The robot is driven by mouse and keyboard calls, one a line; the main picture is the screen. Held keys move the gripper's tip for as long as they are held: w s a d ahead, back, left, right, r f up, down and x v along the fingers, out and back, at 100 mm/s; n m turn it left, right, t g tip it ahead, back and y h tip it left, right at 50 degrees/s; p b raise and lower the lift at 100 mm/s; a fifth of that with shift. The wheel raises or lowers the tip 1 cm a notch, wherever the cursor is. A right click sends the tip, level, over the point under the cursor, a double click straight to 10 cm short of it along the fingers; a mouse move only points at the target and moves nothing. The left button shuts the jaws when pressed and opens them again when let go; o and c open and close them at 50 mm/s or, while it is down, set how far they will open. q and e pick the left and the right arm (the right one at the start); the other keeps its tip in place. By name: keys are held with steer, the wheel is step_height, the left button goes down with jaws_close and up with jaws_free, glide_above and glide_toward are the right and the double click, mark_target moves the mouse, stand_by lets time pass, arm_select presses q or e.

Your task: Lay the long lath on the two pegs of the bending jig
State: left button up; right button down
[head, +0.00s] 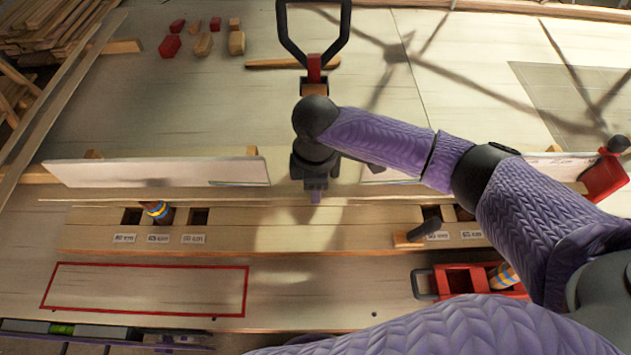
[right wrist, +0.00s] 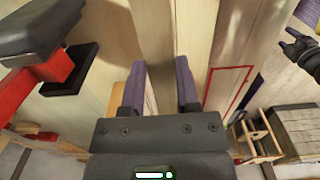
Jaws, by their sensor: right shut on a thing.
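The long lath (head: 400,199) is a thin pale strip running left to right just behind the jig, seen nearly edge-on in the head view. My right gripper (head: 315,197) points down and is shut on it near its middle. In the right wrist view the lath (right wrist: 158,45) passes between the purple fingers (right wrist: 161,95). The bending jig (head: 300,236) is a wooden board with dark square holes and small labels. A blue and yellow banded peg (head: 158,211) stands in a left hole. Whether the lath touches it cannot be told.
White-faced boards (head: 155,172) stand behind the jig. A red tray (head: 455,281) with another banded piece (head: 503,275) sits front right. A red-outlined area (head: 145,288) at front left is clear. A spirit level (head: 90,331) lies at the front edge. Small blocks (head: 203,44) lie at the back.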

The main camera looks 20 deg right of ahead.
arm_select(q)
steer(key=shift+w+d, duration=0.1)
steer(key=shift+d, duration=0.3)
arm_select(e)
steer(key=shift+f, duration=0.3)
steer(key=shift+c, duration=1.5)
jaws_free()
steer(key=shift+o, duration=1.1)
arm_select(q)
steer(key=shift+a, duration=0.55)
steer(key=shift+d, duration=0.1)
